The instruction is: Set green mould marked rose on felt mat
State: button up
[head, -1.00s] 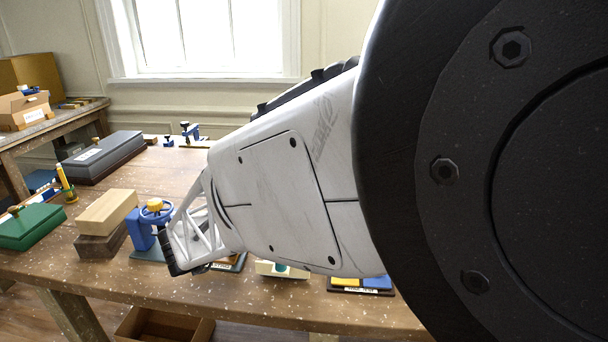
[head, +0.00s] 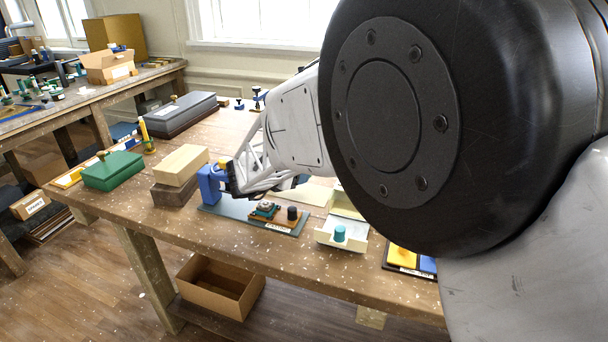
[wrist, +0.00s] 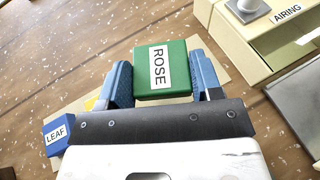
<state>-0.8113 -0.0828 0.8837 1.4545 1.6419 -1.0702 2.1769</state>
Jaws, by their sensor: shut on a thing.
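The green mould (wrist: 163,84) with a white ROSE label is between the two blue fingers of my gripper (wrist: 165,80) in the wrist view. The fingers are shut on its sides. A flat beige sheet (wrist: 219,65), which looks like the felt mat, lies below and around the fingers. I cannot tell whether the mould touches it. In the head view a pale sheet (head: 312,194) shows beyond the board, partly behind my arm.
A blue LEAF block (wrist: 57,132) is close on the left. In the head view, a blue press (head: 209,185) on a dark board (head: 290,229), stacked blocks (head: 182,164) and a green box (head: 112,171) stand on the bench.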

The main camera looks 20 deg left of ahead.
jog(key=shift+w+a, duration=0.65)
jog(key=shift+w, duration=0.25)
jog(key=shift+f, duration=0.1)
jog(key=shift+f, duration=1.7)
jog(key=shift+f, duration=0.6)
jog(key=o, duration=1.1)
jog(key=shift+r, duration=0.15)
